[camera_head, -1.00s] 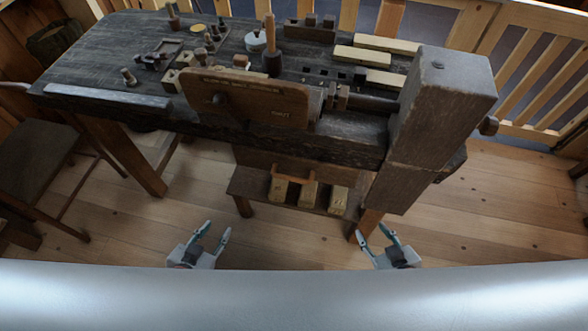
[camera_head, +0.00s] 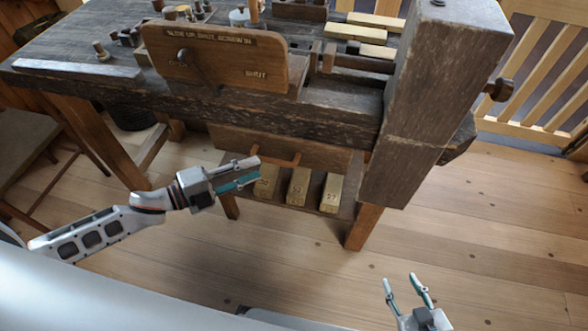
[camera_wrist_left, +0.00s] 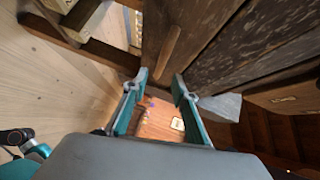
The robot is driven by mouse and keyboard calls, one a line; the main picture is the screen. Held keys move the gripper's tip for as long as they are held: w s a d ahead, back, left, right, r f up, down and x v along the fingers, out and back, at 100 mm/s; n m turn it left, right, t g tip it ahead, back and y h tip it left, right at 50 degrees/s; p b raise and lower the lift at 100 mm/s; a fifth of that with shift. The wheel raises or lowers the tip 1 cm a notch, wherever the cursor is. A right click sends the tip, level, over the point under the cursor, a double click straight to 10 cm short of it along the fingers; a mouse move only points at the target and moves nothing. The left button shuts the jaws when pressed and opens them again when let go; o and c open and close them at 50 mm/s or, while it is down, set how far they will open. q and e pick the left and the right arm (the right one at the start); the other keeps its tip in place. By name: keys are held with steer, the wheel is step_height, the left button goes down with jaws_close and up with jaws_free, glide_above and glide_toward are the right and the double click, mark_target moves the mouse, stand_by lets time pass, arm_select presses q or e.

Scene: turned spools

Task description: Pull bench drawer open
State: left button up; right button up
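The dark workbench (camera_head: 330,115) has a brown drawer front (camera_head: 235,140) under its top. The drawer looks shut. My right gripper (camera_head: 400,279) is open and empty over the floor at the lower right.
Numbered wooden blocks (camera_head: 298,186) sit on a low shelf below the drawer. A thick bench leg and vise post (camera_head: 420,110) stands to the right. A signed board (camera_head: 215,55) is on the bench front. The floor (camera_head: 480,220) in front is clear.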

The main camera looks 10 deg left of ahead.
mark_target(275, 161)
arm_select(q)
steer(key=shift+w+d, duration=0.35)
steer(key=shift+w, duration=0.05)
steer(key=x, duration=0.6)
steer(key=shift+w+d+f, duration=0.15)
steer(key=shift+w+d, duration=0.05)
steer(key=shift+d, duration=0.15)
jaws_close()
